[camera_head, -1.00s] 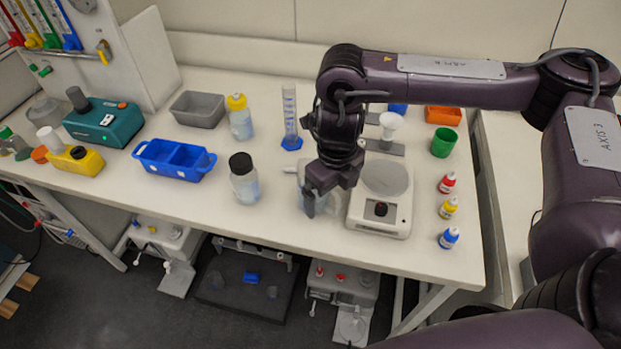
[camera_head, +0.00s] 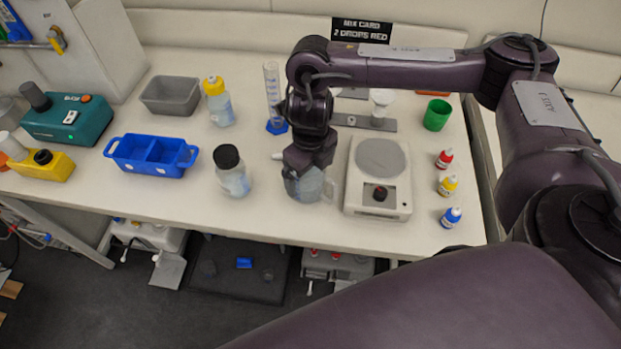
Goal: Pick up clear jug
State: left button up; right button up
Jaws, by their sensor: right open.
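The clear jug (camera_head: 312,188) stands upright on the white bench, left of the scale. Its handle shows on its right side, and its upper part is partly hidden by my gripper. My right gripper (camera_head: 300,172) points down at the jug's top, close to the rim. It is open, but its fingertips are hard to make out, and I cannot tell whether they touch the jug. My left gripper is out of view.
The white scale (camera_head: 379,206) stands close on the jug's right, and a black-capped bottle (camera_head: 233,178) on its left. A graduated cylinder (camera_head: 273,92) is behind. Small dropper bottles (camera_head: 449,186) stand at the right. The bench's front edge (camera_head: 300,233) is near.

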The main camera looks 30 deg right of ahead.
jog(key=shift+f, duration=0.75)
jog(key=c, duration=0.5)
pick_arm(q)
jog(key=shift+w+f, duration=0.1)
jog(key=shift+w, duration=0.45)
pick_arm(e)
jog(key=c, duration=0.8)
jog(key=shift+r, duration=0.1)
